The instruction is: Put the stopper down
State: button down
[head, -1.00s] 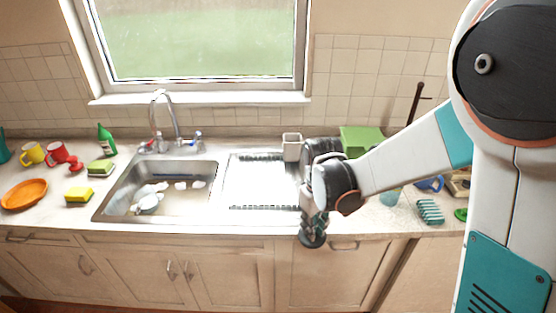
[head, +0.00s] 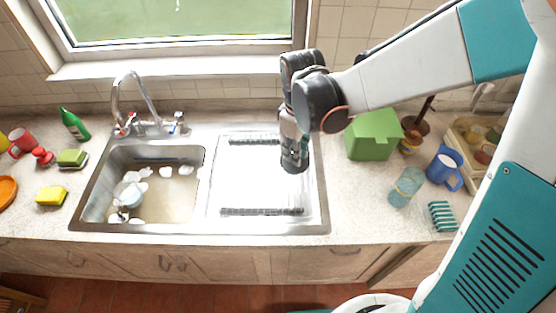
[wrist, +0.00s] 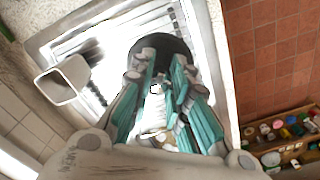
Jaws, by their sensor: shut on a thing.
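The stopper (head: 295,167) is a dark round disc at the end of my gripper (head: 293,153), over the right side of the drainboard in the head view. In the wrist view the stopper (wrist: 166,45) shows as a black disc beyond the teal fingers of my gripper (wrist: 160,75), which are closed on it. The metal drainboard (head: 250,190) lies below, to the right of the sink. I cannot tell whether the stopper touches the drainboard or hangs just above it.
The sink (head: 165,200) holds murky water, foam and a dish. A white square cup (wrist: 60,84) stands near my gripper in the wrist view. A green box (head: 373,140), a glass (head: 406,187) and a blue mug (head: 445,168) stand to the right. The drainboard's middle is clear.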

notch_tip(320, 180, down, 18)
jog(key=b, duration=1.1)
jog(key=shift+f+b, duration=0.25)
jog(key=shift+b, duration=0.05)
jog(key=shift+f, duration=0.2)
jog(key=c, duration=1.5)
grip_release()
jog(key=shift+r, duration=0.2)
notch_tip(320, 180, up, 12)
jog(key=p, duration=0.3)
